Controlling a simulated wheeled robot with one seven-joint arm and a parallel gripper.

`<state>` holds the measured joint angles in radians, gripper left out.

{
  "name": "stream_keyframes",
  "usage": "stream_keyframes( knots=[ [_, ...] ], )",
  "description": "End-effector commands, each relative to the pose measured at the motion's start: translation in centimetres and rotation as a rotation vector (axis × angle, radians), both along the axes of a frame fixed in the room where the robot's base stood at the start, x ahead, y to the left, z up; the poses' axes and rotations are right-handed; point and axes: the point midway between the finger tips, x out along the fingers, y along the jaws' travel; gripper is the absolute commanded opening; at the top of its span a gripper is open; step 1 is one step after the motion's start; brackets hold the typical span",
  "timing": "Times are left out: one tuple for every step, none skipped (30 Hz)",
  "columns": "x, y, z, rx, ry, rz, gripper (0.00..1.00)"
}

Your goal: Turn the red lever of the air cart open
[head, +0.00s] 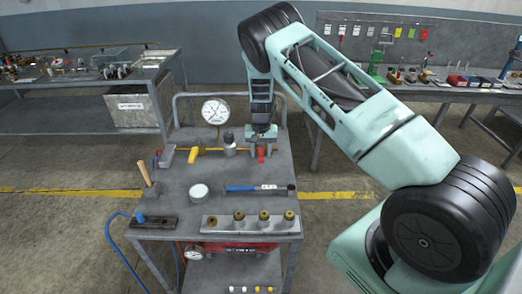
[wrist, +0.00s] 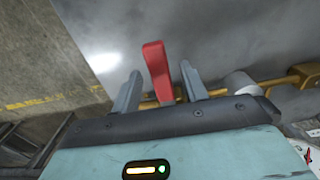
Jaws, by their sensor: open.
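The red lever (wrist: 157,72) stands up between the two fingers of my gripper (wrist: 162,69) in the wrist view. My gripper is open, with a gap visible on each side of the lever near the fingertips. In the head view my gripper (head: 262,140) points down at the back right of the air cart's grey top (head: 215,176), and the red lever (head: 261,154) shows just below it. A yellow pipe (wrist: 250,88) runs behind the lever in the wrist view. The lever's lower end is hidden by my gripper in the wrist view.
A pressure gauge (head: 215,111) stands at the cart's back. Benches stand at the left (head: 80,118) and right (head: 440,95).

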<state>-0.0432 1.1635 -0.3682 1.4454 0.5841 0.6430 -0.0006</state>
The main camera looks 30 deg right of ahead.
Motion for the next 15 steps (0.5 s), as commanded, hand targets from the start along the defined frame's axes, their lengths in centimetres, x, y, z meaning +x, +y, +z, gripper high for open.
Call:
stream_keyframes(
  knots=[
    [0.01,0.00,0.00,0.000,0.000,0.000,0.44],
    [0.01,0.00,0.01,0.000,0.000,0.000,0.44],
    [0.01,0.00,0.01,0.000,0.000,0.000,0.44],
    [0.01,0.00,0.01,0.000,0.000,0.000,0.44],
    [0.01,0.00,0.02,0.000,0.000,0.000,0.35],
    [0.01,0.00,0.02,0.000,0.000,0.000,0.24],
    [0.01,0.00,0.03,0.000,0.000,0.000,0.16],
    [0.01,0.00,0.03,0.000,0.000,0.000,0.07],
    [0.01,-0.01,0.03,0.000,0.000,0.000,0.00],
    [0.01,-0.01,0.04,0.000,0.000,0.000,0.00],
    [0.01,0.00,0.04,0.000,0.000,0.000,0.00],
    [0.01,-0.01,0.04,0.000,0.000,0.000,0.00],
    [0.01,-0.01,0.04,0.000,0.000,0.001,0.00],
    [0.00,-0.02,0.04,0.000,0.000,0.002,0.00],
    [-0.02,-0.05,0.03,0.000,0.000,0.005,0.00]
  ],
)
